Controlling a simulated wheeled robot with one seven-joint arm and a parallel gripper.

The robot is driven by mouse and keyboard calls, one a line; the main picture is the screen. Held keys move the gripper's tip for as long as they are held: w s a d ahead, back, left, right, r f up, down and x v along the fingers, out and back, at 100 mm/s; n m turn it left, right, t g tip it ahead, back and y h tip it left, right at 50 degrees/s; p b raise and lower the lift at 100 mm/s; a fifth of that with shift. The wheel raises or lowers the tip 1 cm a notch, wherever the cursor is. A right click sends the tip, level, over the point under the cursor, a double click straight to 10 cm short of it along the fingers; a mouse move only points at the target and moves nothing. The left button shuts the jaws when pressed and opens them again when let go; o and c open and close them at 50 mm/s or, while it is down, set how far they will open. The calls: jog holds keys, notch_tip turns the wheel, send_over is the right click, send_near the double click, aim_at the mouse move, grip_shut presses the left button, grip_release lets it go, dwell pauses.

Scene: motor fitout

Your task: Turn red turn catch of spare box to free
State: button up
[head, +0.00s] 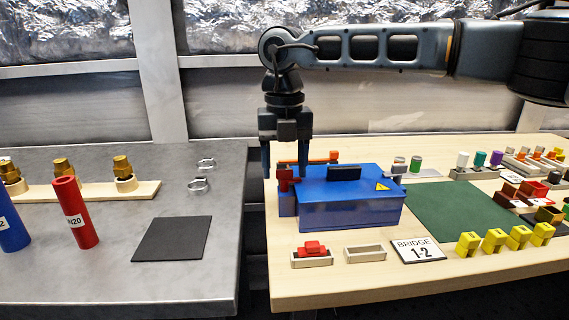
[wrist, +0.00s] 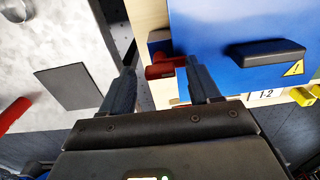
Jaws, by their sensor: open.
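The blue spare box (head: 350,214) stands on the wooden table, with a black handle (head: 344,174) on its lid and a yellow warning sticker. A red turn catch (head: 285,182) is at its left end. In the wrist view the catch (wrist: 164,68) shows as a short red bar lying crosswise beside the box edge. My gripper (head: 285,172) points down over the box's left end, open. In the wrist view its fingertips (wrist: 160,72) are on either side of the red catch, the right one very close to it. I cannot tell whether they touch.
An orange-red bar (head: 322,158) shows behind the box. In front are a small tray with a red part (head: 312,254), an empty tray (head: 365,253) and a bridge label (head: 417,250). A green mat (head: 450,208) lies right. A gap separates the grey table (head: 120,280) at left.

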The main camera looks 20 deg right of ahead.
jog(key=c, duration=1)
jog(key=shift+c, duration=0.2)
jog(key=shift+n, duration=0.3)
jog(key=n+p, duration=0.1)
jog(key=n, duration=0.3)
jog(key=shift+r, duration=0.1)
jog(key=n+p, duration=0.1)
jog(key=n, duration=0.3)
jog(key=shift+n+p, duration=0.3)
jog(key=shift+n, duration=0.1)
jog(key=n+p, duration=0.1)
jog(key=n, duration=0.3)
jog(key=shift+n, duration=0.3)
jog(key=shift+n+p, duration=0.35)
jog(key=shift+n, duration=1.55)
